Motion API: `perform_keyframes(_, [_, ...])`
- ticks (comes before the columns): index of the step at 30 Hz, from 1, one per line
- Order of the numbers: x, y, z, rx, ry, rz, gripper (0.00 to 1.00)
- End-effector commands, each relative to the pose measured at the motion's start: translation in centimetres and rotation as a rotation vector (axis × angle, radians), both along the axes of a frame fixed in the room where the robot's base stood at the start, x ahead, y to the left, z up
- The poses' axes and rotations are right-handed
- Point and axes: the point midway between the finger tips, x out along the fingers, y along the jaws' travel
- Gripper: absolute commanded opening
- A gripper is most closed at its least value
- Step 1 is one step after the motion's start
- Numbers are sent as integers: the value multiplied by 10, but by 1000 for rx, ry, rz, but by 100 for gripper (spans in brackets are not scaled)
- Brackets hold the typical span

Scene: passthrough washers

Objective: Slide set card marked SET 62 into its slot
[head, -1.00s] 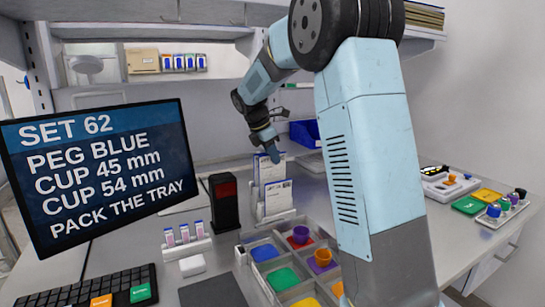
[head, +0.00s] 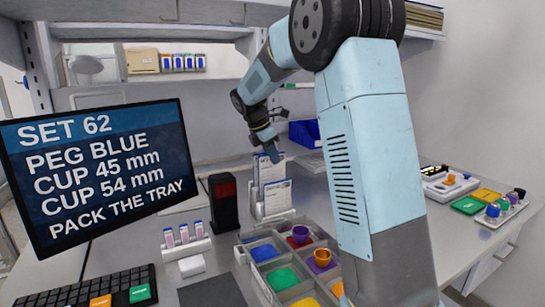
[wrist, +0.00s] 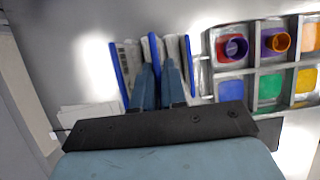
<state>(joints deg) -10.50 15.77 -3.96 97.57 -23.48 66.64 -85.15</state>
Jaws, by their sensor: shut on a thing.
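A white card rack (head: 258,212) stands upright on the counter, left of the tray, with white, blue-edged set cards in it. My gripper (head: 271,152) is at the top of the rear card (head: 269,170); a front card (head: 277,196) stands lower and nearer. In the wrist view my gripper (wrist: 160,68) is shut on the middle blue-edged card (wrist: 154,48), with one blue-edged card (wrist: 119,74) to the left and another (wrist: 190,66) to the right. The card print is too small to read, and the held card's lower edge is hidden.
A screen (head: 98,170) reads SET 62. A dark stand with a red panel (head: 223,203) is close left of the rack. A compartment tray (head: 292,252) with cups and coloured pieces is in front. A blue bin (head: 305,133) sits behind.

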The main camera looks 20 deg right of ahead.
Motion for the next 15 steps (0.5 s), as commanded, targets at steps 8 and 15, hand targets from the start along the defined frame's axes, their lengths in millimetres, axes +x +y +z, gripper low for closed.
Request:
perform_keyframes(8, [0, 0, -4, 0, 0, 0, 0])
perform_keyframes(15, [0, 0, -8, 0, 1, 0, 0])
